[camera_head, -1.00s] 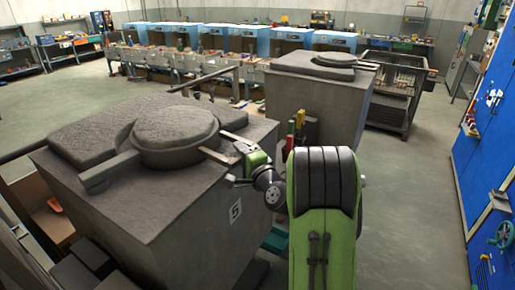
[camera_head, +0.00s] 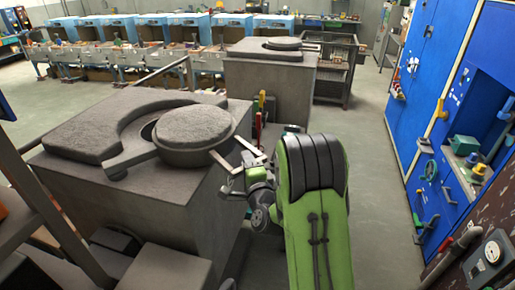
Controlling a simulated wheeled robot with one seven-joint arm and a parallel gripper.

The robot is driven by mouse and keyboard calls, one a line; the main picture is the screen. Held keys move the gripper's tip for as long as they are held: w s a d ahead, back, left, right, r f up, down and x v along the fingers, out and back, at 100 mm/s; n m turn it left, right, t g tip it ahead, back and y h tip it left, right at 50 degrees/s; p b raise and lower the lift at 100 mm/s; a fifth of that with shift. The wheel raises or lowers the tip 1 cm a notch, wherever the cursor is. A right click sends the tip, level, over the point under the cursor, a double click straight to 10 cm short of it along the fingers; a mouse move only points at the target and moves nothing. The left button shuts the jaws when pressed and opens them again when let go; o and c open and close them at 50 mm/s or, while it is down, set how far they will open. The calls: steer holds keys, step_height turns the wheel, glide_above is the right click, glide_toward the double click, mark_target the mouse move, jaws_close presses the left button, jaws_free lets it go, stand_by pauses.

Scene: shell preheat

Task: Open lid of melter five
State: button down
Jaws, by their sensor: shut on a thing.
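The near melter (camera_head: 130,210) is a grey, box-shaped block with a rough top slab (camera_head: 95,132). A short bar handle (camera_head: 220,160) sticks out from the lid toward my arm. My gripper (camera_head: 243,162) is shut on this handle, at the melter's right edge. The exact finger contact is small and partly hidden by my green arm. The number plate is not readable now.
A second melter (camera_head: 265,85) stands behind, with red and yellow handles (camera_head: 260,110) between the two. Blue cabinets (camera_head: 450,120) with valves line the right side. A shelf frame (camera_head: 45,205) is close at the left. Grey floor (camera_head: 375,190) is free between my arm and the cabinets.

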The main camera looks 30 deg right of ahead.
steer(key=s+a+m+h+p, duration=0.1)
steer(key=s+a+h+p, duration=0.1)
steer(key=s, duration=0.3)
steer(key=shift+s+a+m+g+h+p, duration=0.2)
steer(key=shift+a+m+g+h+p, duration=0.15)
steer(key=shift+a+p, duration=0.25)
steer(key=c, duration=1)
jaws_free()
steer(key=shift+c, duration=0.2)
steer(key=shift+r, duration=0.1)
